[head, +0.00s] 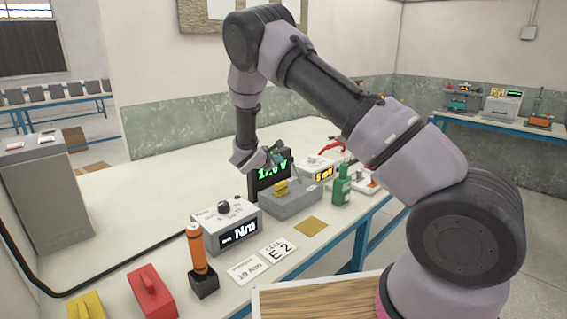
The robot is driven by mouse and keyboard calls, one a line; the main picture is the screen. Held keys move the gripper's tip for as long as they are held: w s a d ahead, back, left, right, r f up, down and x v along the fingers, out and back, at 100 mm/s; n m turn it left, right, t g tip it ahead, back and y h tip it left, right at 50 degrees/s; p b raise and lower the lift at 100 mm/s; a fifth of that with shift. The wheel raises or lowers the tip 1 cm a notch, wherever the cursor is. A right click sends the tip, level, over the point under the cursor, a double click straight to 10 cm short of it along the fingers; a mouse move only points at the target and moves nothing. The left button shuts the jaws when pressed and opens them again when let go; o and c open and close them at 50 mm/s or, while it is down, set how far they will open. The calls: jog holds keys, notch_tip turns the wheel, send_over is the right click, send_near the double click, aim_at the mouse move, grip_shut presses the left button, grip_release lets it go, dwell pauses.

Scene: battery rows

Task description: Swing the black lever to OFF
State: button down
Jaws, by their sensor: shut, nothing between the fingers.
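No black lever with an OFF mark can be made out clearly in the head view. A low grey box (292,207) with a yellow block (281,188) on top stands mid-bench. My gripper (277,158) is shut and empty, small in the picture, above the back of this box and in front of a black display (256,182) with green digits. It hides part of the display and what lies behind. Whether the fingers touch anything cannot be told.

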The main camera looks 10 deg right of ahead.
aim_at(284, 163)
jog(key=shift+w+a+f+n+t, duration=0.2)
jog(key=shift+w+a+f+n, duration=0.1)
jog(key=shift+a+f, duration=0.2)
jog(key=shift+w+a+f+n+t, duration=0.15)
jog(key=shift+a+f+n+t, duration=0.05)
jog(key=shift+a+f+n, duration=0.2)
jog(key=x, duration=1)
jog(key=shift+f, duration=0.2)
jog(key=shift+r, duration=0.1)
